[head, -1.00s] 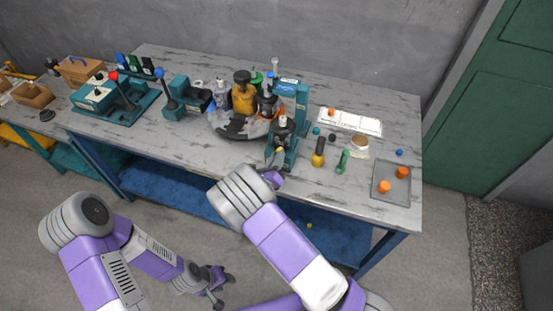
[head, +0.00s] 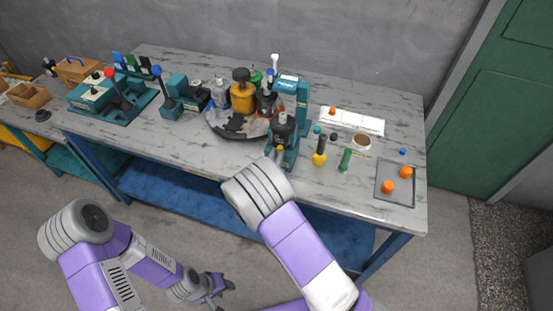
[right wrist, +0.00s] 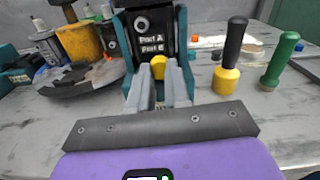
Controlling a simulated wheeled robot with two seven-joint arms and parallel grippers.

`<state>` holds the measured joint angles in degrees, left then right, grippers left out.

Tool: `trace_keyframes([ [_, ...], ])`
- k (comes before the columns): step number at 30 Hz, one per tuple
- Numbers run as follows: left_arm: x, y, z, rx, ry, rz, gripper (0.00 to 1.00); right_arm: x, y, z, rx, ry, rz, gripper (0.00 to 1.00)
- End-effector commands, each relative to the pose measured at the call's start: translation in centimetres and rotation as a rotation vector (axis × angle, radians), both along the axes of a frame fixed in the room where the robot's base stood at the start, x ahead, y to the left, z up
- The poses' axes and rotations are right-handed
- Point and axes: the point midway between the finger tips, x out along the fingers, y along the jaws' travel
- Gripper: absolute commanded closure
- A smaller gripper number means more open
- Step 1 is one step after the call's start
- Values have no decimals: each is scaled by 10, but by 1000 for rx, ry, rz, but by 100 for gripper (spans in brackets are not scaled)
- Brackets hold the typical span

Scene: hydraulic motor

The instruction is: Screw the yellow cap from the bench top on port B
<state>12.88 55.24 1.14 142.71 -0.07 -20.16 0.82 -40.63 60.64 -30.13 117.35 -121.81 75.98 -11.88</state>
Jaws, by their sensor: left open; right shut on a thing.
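The yellow cap (right wrist: 158,66) is between the fingertips of my right gripper (right wrist: 163,78), which is shut on it. It is at the front of the black hydraulic motor (right wrist: 149,22), just below the "Port A / Port B" label (right wrist: 152,45). A round metal port shows above the label. Port B's opening is not visible, and I cannot tell whether the cap touches it or is threaded. In the head view the motor (head: 284,128) sits in a teal stand, and my right wrist hides most of the gripper. My left gripper (head: 221,287) is open and empty, low in front of the bench.
A yellow-and-black screwdriver (head: 320,153) and a green-handled tool (head: 345,160) stand right of the motor. A grey tray (head: 396,200) holds orange caps. A dark round turntable (head: 222,131) with bottles is to the left. The bench front between them is clear.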

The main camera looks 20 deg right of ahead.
Motion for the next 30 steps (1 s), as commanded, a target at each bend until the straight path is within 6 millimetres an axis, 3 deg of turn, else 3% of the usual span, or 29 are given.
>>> trace_keyframes([
  [8,0,0,-22,0,0,0,57,1,-1,-1,160,-112,0,100],
  [19,0,0,-23,0,0,0,57,1,-1,1,195,-134,-1,100],
  [20,0,0,-23,0,0,0,57,1,-1,1,195,-134,0,78],
  [23,0,0,-23,0,0,0,57,1,-1,1,195,-134,0,64],
  [30,0,0,-23,0,0,0,57,0,-1,0,194,-132,0,64],
])
